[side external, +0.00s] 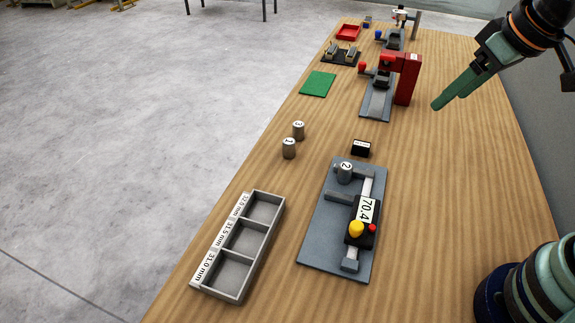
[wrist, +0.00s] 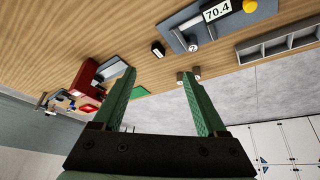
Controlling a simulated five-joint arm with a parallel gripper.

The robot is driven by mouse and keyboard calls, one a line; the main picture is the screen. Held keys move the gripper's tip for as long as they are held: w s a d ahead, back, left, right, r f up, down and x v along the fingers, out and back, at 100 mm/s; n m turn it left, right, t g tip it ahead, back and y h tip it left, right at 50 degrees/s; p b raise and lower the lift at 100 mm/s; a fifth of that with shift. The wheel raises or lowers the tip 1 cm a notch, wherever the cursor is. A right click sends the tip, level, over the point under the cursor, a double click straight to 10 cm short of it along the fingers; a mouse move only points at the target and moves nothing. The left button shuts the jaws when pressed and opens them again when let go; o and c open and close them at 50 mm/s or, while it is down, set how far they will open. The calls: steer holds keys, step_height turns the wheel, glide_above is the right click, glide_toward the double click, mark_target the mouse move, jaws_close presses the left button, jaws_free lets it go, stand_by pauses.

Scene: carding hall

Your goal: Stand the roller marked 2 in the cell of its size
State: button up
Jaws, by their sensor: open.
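The roller marked 2 (side external: 345,172) is a grey cylinder standing upright on the measuring device (side external: 318,228), at its far end by the jaws. I cannot tell whether the jaws touch it. The device's display (side external: 366,210) reads 70.4. The roller also shows in the wrist view (wrist: 193,47). The tray (side external: 237,291) has three empty cells, labelled 31.0 mm, 31.5 mm and, at the far end, what looks like 32.0 mm. My gripper (side external: 437,105) is open and empty, high over the table's right side, apart from the roller; its two green fingers are spread in the wrist view (wrist: 159,73).
Rollers marked 1 (side external: 289,149) and 3 (side external: 298,130) stand upright beyond the tray. A small black box (side external: 361,148) lies behind the device. Farther back are a red stand (side external: 407,80), a green mat (side external: 318,84) and a red tray (side external: 348,32). The table's right-middle is clear.

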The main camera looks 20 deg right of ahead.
steer(key=w+a+f+n+g, duration=0.3)
steer(key=w+a+n, duration=0.2)
steer(key=w+n, duration=0.2)
steer(key=n+g, duration=0.2)
steer(key=n, duration=0.3)
glide_above(346, 166)
step_height(346, 166, down, 7)
step_height(346, 166, down, 12)
steer(key=shift+r, duration=0.1)
jaws_close()
